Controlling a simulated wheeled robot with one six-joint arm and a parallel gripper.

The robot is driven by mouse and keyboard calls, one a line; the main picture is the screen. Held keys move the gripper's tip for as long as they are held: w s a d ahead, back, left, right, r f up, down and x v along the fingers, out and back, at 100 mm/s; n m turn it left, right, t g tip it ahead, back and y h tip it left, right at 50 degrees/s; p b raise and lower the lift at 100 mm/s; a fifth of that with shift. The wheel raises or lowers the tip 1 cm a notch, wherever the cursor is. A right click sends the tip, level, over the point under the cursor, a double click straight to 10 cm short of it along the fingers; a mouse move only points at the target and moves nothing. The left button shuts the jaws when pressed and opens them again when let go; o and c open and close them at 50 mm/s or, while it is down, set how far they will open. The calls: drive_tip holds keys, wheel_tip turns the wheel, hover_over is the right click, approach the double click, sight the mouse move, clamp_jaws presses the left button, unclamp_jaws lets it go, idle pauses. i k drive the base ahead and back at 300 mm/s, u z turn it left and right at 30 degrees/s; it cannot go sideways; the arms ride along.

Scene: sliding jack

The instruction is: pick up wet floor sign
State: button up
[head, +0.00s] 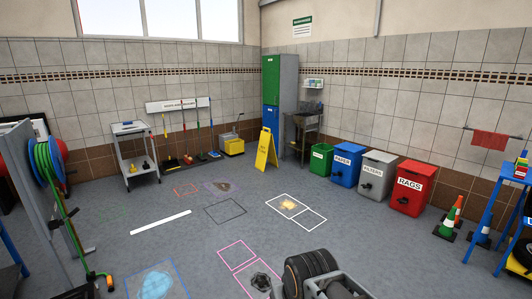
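The wet floor sign (265,150) is a yellow folding board standing upright on the grey floor, near the back wall and slightly left of the picture's middle. It stands in front of the green and blue locker and left of the green bin. Its front face shows fully, with small dark marks that I cannot read. I cannot make out my gripper in the head view. Nothing is touching the sign.
Bins for paper (346,165), filters (377,176) and rags (411,188) line the right wall. A yellow mop bucket (231,144) stands left of the sign. A dark ribbed roller-like part (308,270) is at the bottom. Marked floor between is mostly open, with stains.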

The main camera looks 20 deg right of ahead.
sight(266, 146)
drive_tip(key=z, duration=0.2)
drive_tip(key=i, duration=1.85)
drive_tip(key=z, duration=0.4)
drive_tip(key=i, duration=6.1)
drive_tip(key=u, duration=0.3)
drive_tip(key=i, duration=1.5)
drive_tip(key=u, duration=0.2)
